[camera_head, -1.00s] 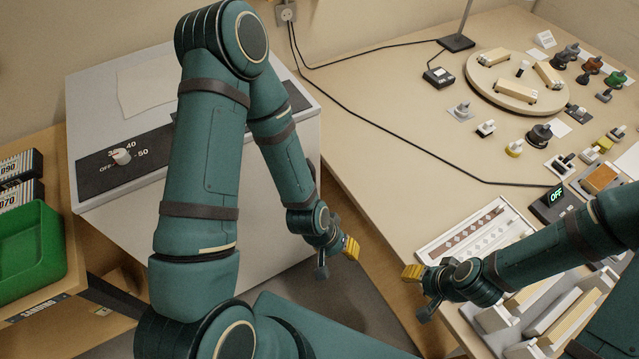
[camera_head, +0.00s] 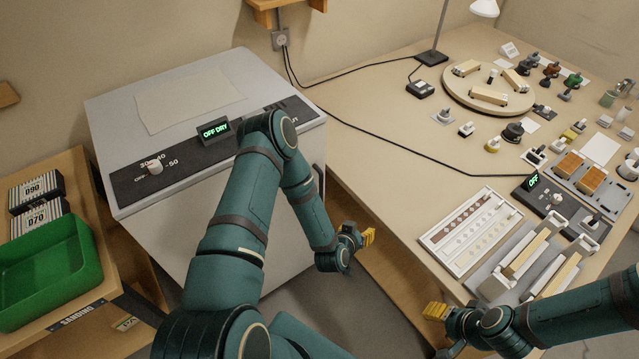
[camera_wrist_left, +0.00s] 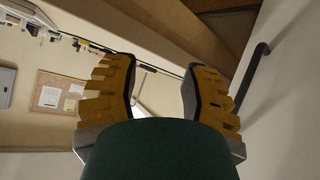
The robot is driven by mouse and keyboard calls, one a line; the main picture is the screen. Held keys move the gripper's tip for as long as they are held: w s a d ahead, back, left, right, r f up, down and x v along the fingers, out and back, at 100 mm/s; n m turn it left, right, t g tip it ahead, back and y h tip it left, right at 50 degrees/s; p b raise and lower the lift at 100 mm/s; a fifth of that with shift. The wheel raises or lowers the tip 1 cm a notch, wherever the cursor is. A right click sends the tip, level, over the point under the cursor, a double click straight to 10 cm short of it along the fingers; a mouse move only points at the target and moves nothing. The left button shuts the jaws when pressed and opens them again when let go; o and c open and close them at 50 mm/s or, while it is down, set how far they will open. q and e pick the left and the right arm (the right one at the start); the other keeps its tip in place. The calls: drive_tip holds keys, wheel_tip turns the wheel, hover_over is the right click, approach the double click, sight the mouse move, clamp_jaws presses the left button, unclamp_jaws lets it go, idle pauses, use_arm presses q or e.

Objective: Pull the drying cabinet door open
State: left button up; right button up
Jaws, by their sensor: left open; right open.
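The drying cabinet (camera_head: 255,80) is a light grey box on the left, with a dark control strip, a white knob (camera_head: 154,167) and a small display reading "OFF DRY" (camera_head: 214,130). Its front door (camera_head: 180,235) looks shut, partly hidden by my left arm. A dark vertical bar handle (camera_head: 318,185) is at the door's right edge; it also shows in the left wrist view (camera_wrist_left: 250,75). My left gripper (camera_head: 368,237) is open and empty, to the right of and below the handle, apart from it. My right gripper (camera_head: 436,311) is open and empty by the bench's front edge.
A wooden bench (camera_head: 380,130) on the right carries a round turntable (camera_head: 488,98), a sample tray (camera_head: 470,230), a cable and several small parts. On the left, a green bin (camera_head: 50,270) stands on a wooden shelf. Floor shows between cabinet and bench.

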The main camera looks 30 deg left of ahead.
use_arm(q)
drive_tip(key=w+a+n+t+y+p, duration=0.1)
drive_tip(key=a+n+t+y, duration=0.1)
drive_tip(key=a+t+y, duration=0.3)
drive_tip(key=n+g+y+b, duration=0.15)
drive_tip(key=y+b, duration=0.35)
drive_tip(key=b, duration=0.5)
approach(321, 188)
drive_tip(key=b+x, duration=0.2)
drive_tip(key=x, duration=0.7)
drive_tip(key=shift+w+a+f+b, duration=0.15)
drive_tip(key=shift+a+b, duration=0.05)
drive_tip(key=shift+b, duration=0.15)
drive_tip(key=shift+w+a, duration=0.35)
drive_tip(key=shift+w, duration=0.25)
drive_tip(key=shift+o, duration=0.2)
clamp_jaws()
